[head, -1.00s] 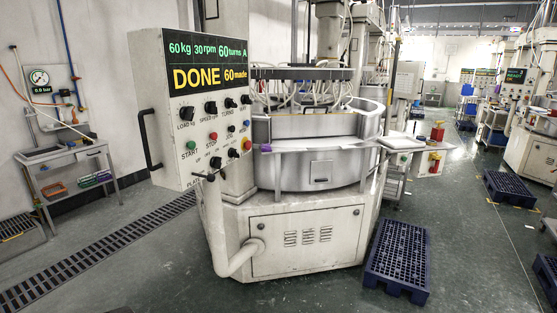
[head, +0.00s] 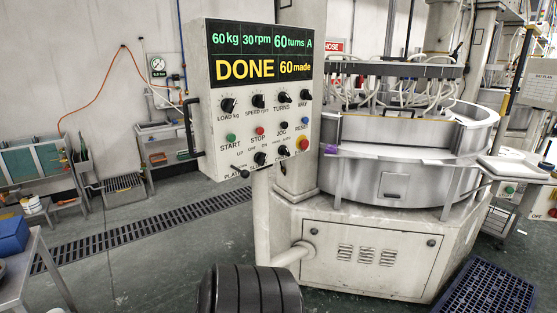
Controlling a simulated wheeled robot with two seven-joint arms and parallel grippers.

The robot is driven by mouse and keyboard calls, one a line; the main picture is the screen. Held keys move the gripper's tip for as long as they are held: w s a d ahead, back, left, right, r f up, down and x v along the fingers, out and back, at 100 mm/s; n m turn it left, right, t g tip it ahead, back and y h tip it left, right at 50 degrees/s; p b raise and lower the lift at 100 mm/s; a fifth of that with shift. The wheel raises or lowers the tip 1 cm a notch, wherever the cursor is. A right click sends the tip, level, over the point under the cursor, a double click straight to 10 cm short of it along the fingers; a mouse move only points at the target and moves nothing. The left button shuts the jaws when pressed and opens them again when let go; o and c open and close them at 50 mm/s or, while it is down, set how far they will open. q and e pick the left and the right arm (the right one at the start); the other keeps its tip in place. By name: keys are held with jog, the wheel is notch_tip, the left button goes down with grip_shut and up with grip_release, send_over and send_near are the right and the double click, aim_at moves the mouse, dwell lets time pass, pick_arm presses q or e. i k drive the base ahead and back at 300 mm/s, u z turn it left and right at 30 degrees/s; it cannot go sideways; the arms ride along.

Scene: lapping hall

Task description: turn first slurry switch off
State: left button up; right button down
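The nearest lapping machine's control panel (head: 262,110) faces me left of centre. Its display (head: 262,55) reads DONE, 60 made, with 60 kg, 30 rpm and 60 turns above. Two black knobs sit low on the panel, one at the middle (head: 260,158) and one to its right (head: 283,151). The small labels there are too blurred to tell surely which is the slurry switch or how it is set. Neither of my grippers is in view.
The machine's round tub (head: 400,180) and white base (head: 370,258) stand right of the panel. A blue pallet (head: 487,290) lies at the lower right. A table (head: 32,262) with a blue box (head: 12,235) is at lower left. Open floor (head: 150,270) lies between.

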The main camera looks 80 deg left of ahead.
aim_at(260, 158)
jog(key=u, duration=0.45)
jog(key=i, duration=0.8)
jog(key=u, duration=1.15)
jog(key=i, duration=0.35)
jog(key=u, duration=0.35)
